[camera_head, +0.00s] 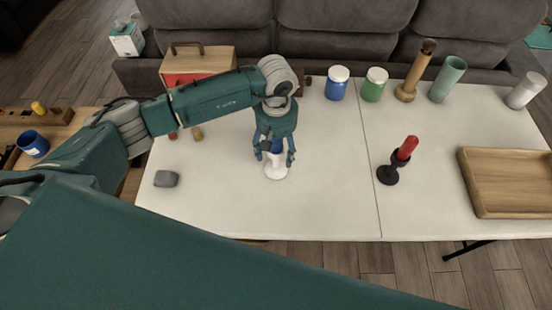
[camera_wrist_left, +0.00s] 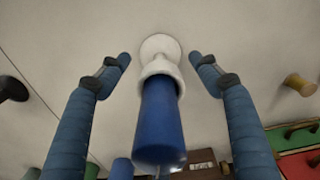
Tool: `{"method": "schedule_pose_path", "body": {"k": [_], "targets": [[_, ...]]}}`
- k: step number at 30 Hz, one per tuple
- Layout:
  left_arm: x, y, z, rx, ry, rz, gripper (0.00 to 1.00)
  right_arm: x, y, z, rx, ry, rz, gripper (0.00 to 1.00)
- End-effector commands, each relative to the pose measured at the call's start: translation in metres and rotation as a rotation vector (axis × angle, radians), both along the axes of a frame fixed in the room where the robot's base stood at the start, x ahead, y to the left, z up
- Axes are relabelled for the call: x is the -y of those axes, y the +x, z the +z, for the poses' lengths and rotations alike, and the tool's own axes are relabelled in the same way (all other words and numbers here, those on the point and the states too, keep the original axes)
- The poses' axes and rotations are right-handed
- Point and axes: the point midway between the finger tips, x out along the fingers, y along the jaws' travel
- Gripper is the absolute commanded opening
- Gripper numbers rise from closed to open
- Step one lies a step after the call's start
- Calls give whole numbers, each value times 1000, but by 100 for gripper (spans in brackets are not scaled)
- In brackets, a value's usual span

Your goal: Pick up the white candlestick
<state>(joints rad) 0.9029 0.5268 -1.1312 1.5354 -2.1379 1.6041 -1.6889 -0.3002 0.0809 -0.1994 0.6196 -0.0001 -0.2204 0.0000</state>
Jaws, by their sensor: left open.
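The white candlestick (camera_head: 276,170) stands upright on the white table, below my left gripper. In the left wrist view the white candlestick (camera_wrist_left: 160,66) holds a blue candle (camera_wrist_left: 161,120). My left gripper (camera_head: 275,158) is open, with one blue finger on each side of the candle. In the left wrist view the left gripper's fingertips (camera_wrist_left: 160,58) are apart, with a gap on both sides of the candlestick. In the head view the gripper hides most of the candle. My right gripper is not in view.
A black candlestick with a red candle (camera_head: 399,160) stands right of the gripper on the white table (camera_head: 320,215). A grey block (camera_head: 166,179) lies at left. Jars (camera_head: 337,85), cylinders (camera_head: 447,80) and a red-fronted box (camera_head: 197,68) line the back. A wooden tray (camera_head: 510,210) lies at right.

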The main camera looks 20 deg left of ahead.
Motion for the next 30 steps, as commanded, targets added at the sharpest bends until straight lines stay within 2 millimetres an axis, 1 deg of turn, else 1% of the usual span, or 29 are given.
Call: {"method": "schedule_pose_path", "body": {"k": [4,5,9,11,12,14,15,23,26,29,30], "targets": [[0,0,0,0,0,0,64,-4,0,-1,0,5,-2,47],[0,0,0,0,0,0,62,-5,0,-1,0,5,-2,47],[0,0,0,0,0,0,34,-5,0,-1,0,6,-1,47],[0,0,0,0,0,0,22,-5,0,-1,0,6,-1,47],[0,0,0,0,0,0,14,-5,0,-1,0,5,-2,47],[0,0,0,0,0,0,2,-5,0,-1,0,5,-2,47],[0,1,1,1,0,0,0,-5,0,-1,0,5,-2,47],[0,1,2,1,0,0,0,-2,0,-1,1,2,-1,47],[0,2,8,3,-1,1,0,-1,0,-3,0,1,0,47],[0,2,18,5,-2,-1,0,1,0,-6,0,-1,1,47],[0,2,24,5,0,-1,0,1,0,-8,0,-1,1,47]]}}
